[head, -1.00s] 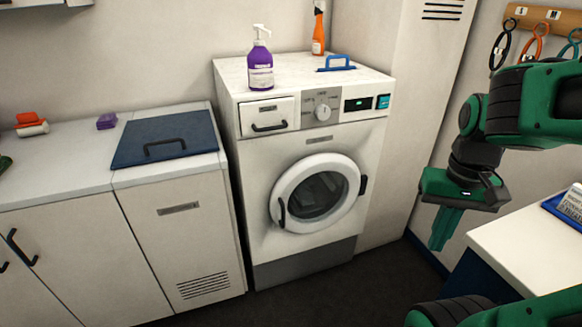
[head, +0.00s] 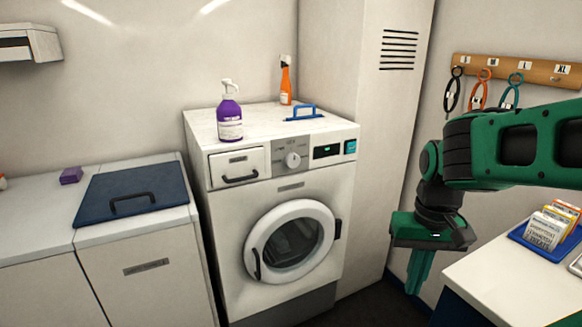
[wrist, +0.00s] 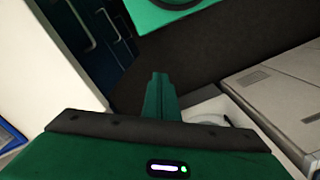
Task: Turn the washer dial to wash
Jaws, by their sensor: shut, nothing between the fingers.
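The washer (head: 222,262) is a white front-loader with a round door (head: 290,240), which is shut. Its dial (head: 293,160) is a pale round knob on the grey part of the control panel, between the drawer (head: 239,167) and a small display (head: 327,151). Marks around the dial are too small to read. My gripper (head: 416,287) hangs to the right of the washer, pointing down, apart from it. Its fingers are together and hold nothing. In the wrist view the fingers (wrist: 160,98) are also closed, over dark floor.
A purple pump bottle (head: 230,115), an orange spray bottle (head: 285,83) and a blue-handled brush (head: 303,113) stand or lie on the washer. A counter with a dark blue lid (head: 150,187) is left. A table (head: 500,268) with a blue tray is right. Collars hang behind my arm.

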